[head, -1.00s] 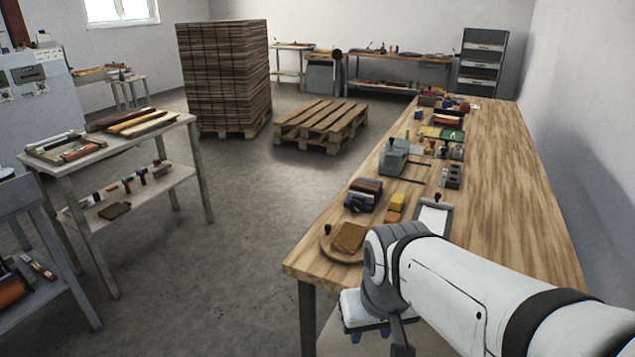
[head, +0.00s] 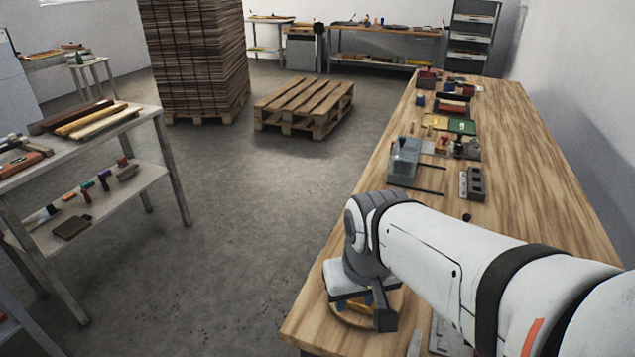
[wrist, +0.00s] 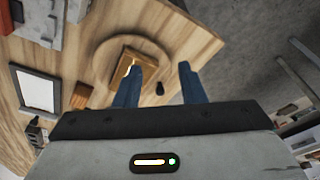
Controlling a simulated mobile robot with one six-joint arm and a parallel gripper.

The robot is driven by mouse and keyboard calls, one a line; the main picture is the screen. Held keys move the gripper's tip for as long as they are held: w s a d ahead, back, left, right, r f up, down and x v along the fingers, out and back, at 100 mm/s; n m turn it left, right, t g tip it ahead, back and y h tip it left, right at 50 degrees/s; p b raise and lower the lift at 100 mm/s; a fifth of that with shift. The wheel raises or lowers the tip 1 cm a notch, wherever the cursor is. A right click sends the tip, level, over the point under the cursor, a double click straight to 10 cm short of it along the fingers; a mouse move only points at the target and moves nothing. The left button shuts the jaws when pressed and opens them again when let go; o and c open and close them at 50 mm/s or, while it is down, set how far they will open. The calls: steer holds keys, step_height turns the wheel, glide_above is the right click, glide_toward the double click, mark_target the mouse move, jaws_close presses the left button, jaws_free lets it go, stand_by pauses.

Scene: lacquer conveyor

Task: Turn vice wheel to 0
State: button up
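No part is clearly recognisable as the vice wheel. A round wooden disc (head: 350,318) lies flat at the near left corner of the bench, mostly hidden by my arm in the head view. In the wrist view the disc (wrist: 172,62) carries a brown rectangular block (wrist: 135,65), and a small black knob (wrist: 160,88) stands near its rim. My gripper (wrist: 160,69) is open and empty, its two blue fingers apart, with the knob showing between them. In the head view my gripper (head: 367,299) is over the disc; its exact height is unclear.
A grey machine (head: 404,160) and a dark slotted block (head: 472,184) stand farther along the bench (head: 505,150). A white sheet in a dark frame (wrist: 38,90) lies beside the disc. A shelf table (head: 150,115) is at left; a pallet (head: 305,105) is behind open floor.

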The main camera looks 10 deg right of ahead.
steer(key=shift+o, duration=0.4)
steer(key=shift+s, duration=0.1)
steer(key=shift+o, duration=0.9)
steer(key=shift+w+d+r, duration=0.1)
steer(key=shift+w+d, duration=0.05)
steer(key=shift+w, duration=0.15)
steer(key=o, duration=0.3)
steer(key=w+d+m+p, duration=0.1)
steer(key=w, duration=0.2)
steer(key=w+d+m+h+p, duration=0.1)
steer(key=w+d, duration=0.1)
steer(key=w, duration=0.2)
steer(key=w+d+m+p, duration=0.1)
steer(key=w+d+p, duration=0.1)
steer(key=w, duration=0.2)
steer(key=shift+w+d+r+m+t+h, duration=0.15)
steer(key=shift+d+r+m+t+h, duration=0.15)
steer(key=shift+m+h, duration=0.1)
steer(key=w+d+f+m+p, duration=0.1)
steer(key=w+d+f, duration=0.1)
steer(key=w+f, duration=0.1)
steer(key=w+d+f+m+p, duration=0.1)
steer(key=w+d+f, duration=0.1)
steer(key=w+f, duration=0.2)
steer(key=w+d+f+m, duration=0.1)
steer(key=w+d+f, duration=0.1)
steer(key=w+f, duration=0.2)
steer(key=shift+w+f+t+h+p, duration=0.2)
steer(key=shift+w+t+h+p, duration=0.15)
steer(key=shift+w, duration=0.85)
